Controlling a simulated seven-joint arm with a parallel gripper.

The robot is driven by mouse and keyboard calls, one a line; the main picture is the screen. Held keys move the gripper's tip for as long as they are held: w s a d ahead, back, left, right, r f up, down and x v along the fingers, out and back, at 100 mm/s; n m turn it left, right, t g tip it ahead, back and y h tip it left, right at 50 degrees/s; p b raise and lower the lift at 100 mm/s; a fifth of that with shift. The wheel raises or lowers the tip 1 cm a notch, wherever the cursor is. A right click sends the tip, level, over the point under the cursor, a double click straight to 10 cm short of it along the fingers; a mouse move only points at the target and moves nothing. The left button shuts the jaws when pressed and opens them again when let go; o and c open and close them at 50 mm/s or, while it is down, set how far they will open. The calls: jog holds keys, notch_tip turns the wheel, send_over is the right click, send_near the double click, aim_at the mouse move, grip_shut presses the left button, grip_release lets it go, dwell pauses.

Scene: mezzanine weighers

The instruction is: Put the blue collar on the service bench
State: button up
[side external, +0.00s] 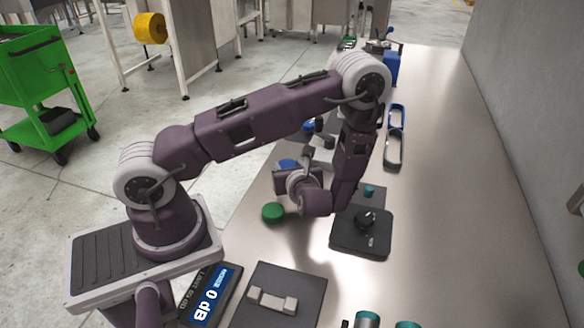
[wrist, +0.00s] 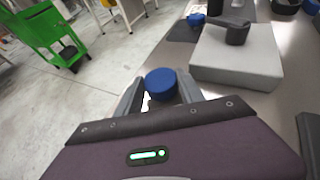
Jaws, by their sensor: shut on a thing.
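The blue collar (wrist: 161,84) is a short round blue piece between my fingertips in the wrist view. My gripper (wrist: 160,96) is shut on it. In the side external view my gripper (side external: 289,172) hangs over the left edge area of the long steel bench (side external: 432,135), and the collar (side external: 287,163) shows partly behind it. I cannot tell how high the collar is above the bench. I take this steel bench for the service bench; no label shows.
A green round piece (side external: 273,212) lies near the bench's left edge. A black scale (side external: 361,232) stands right of my gripper, and a grey block (wrist: 237,57) stands ahead. The bench's right side is clear.

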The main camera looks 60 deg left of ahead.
jog(key=shift+f, duration=0.35)
jog(key=o, duration=1.4)
jog(key=shift+f, duration=0.1)
jog(key=shift+c, duration=0.2)
